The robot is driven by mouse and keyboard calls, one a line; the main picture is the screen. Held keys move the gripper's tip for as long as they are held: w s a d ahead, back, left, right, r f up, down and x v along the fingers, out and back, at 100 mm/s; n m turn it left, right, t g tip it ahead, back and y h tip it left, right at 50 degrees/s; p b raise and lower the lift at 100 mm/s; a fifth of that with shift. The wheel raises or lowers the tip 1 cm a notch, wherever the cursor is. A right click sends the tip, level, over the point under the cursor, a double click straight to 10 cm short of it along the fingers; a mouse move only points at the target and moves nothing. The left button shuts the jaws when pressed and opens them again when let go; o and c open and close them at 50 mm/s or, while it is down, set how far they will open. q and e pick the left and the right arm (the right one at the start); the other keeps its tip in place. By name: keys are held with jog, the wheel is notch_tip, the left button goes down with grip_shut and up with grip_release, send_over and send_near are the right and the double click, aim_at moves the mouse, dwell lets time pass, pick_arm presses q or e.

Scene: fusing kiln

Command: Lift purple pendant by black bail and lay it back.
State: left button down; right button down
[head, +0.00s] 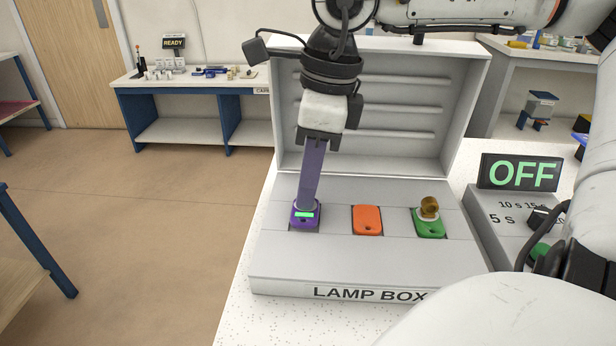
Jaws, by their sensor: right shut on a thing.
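The purple pendant (304,225) sits in the left place of the open lamp box (385,260), seemingly flat in its recess. My right gripper (305,210) reaches down from above with long, narrow purplish-grey fingers. It is shut on the pendant at its top end. The black bail is hidden by the fingertips, and a small bright green strip shows there. I cannot tell whether the pendant is raised at all. My left gripper is not in view.
An orange pendant (367,219) lies in the middle place. A green pendant (430,226) with a gold-brown bail (429,207) lies at the right. The raised lid (375,93) stands behind. A control unit with an OFF display (519,173) stands to the right.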

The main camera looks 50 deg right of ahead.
aim_at(317, 205)
jog(key=shift+f, duration=0.15)
jog(key=shift+f+b, duration=0.2)
jog(key=shift+b, duration=0.1)
dwell(0.6)
jog(key=c, duration=1.7)
grip_release()
jog(key=shift+o, duration=0.2)
jog(key=shift+r, duration=0.15)
notch_tip(317, 205, up, 10)
jog(key=s+p, duration=0.1)
jog(key=shift+s+d, duration=0.15)
jog(key=shift+d, duration=0.3)
